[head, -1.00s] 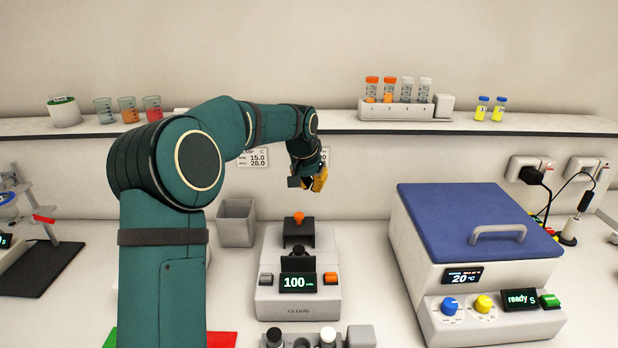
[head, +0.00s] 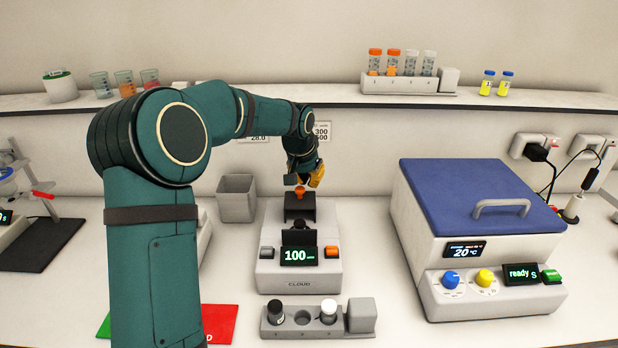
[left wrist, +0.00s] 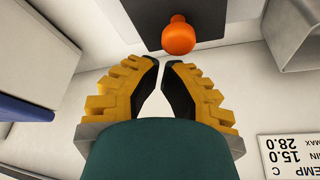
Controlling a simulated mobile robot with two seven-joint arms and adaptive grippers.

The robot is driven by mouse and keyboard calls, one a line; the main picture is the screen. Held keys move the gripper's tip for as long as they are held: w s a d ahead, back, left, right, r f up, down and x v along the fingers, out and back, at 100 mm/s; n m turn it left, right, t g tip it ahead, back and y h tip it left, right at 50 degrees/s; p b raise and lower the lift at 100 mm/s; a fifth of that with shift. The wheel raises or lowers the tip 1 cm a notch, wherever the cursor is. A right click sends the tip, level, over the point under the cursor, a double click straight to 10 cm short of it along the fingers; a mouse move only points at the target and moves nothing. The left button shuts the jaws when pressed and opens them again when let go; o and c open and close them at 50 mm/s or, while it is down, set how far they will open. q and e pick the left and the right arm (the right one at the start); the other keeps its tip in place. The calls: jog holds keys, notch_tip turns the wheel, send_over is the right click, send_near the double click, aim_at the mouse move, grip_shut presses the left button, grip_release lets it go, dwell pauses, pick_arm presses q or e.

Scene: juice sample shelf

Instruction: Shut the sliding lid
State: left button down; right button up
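The sliding lid (head: 298,212) is a black piece with an orange knob (head: 300,192) at the back of the grey device marked CLOUD (head: 285,271). The lid is slid back; a dark upright piece and a black cap show in front of it. My left gripper (head: 308,181) is low behind the knob, near the wall, and holds nothing. In the left wrist view its two yellow fingers (left wrist: 160,64) nearly meet at the tips, and the knob (left wrist: 179,37) stands just beyond them, seemingly apart. My right gripper is out of view.
A grey open bin (head: 237,199) stands left of the device. A blue-lidded box (head: 455,198) stands to the right. A small rack (head: 345,321) with vials sits in front. A shelf (head: 220,99) with tubes and beakers runs above along the wall.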

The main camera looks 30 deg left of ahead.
aim_at(312, 207)
pick_arm(q)
jog(key=s+d, duration=0.1)
jog(key=s, duration=0.1)
jog(key=s+d+b, duration=0.1)
jog(key=s, duration=0.1)
jog(key=s+d+b, duration=0.1)
jog(key=s+d, duration=0.1)
jog(key=shift+s, duration=0.3)
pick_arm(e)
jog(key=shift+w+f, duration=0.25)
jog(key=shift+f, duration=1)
pick_arm(q)
jog(key=shift+w, duration=0.1)
